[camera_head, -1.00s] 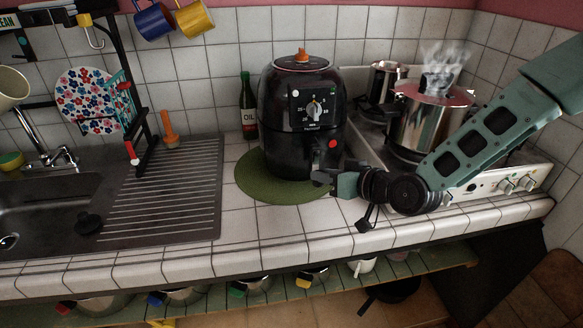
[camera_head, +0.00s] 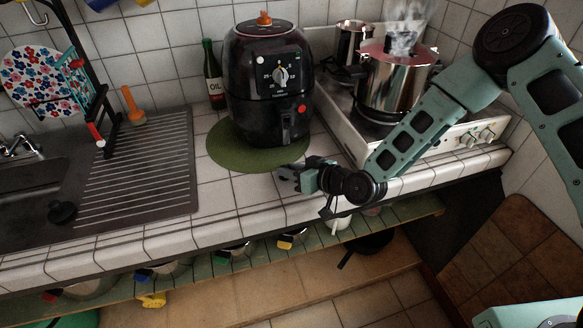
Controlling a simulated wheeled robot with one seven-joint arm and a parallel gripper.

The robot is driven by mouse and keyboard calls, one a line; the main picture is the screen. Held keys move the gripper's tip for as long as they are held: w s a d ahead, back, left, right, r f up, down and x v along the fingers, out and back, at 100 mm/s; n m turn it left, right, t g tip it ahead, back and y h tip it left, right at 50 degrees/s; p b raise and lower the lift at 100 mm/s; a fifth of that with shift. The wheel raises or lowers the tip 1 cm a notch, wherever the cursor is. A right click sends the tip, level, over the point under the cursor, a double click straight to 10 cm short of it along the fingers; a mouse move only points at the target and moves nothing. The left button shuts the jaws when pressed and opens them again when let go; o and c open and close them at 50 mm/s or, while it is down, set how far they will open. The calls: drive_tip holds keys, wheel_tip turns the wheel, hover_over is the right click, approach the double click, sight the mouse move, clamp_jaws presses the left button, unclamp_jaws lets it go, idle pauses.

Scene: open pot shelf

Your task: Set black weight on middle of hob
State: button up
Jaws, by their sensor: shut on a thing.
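My gripper (camera_head: 288,178) is over the front of the tiled counter, just in front of the green mat and below the air fryer's handle. It is shut on a small dark thing, apparently the black weight; the fingers hide most of it and its shape is unclear. The white hob (camera_head: 335,130) stands at the back right, right of the air fryer. Its middle is partly hidden by my arm and the pots. A steaming steel pot with a reddish lid (camera_head: 393,82) stands on it, with a smaller steel pot (camera_head: 352,42) behind left.
A black air fryer (camera_head: 268,85) stands on a round green mat (camera_head: 228,150). An oil bottle (camera_head: 212,75) is behind it. The ribbed drainer (camera_head: 140,185) and sink (camera_head: 25,180) are left, with a black knobbed object (camera_head: 62,211) at the sink edge.

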drive_tip(key=shift+f, duration=0.2)
drive_tip(key=o, duration=1)
drive_tip(key=shift+r, duration=0.1)
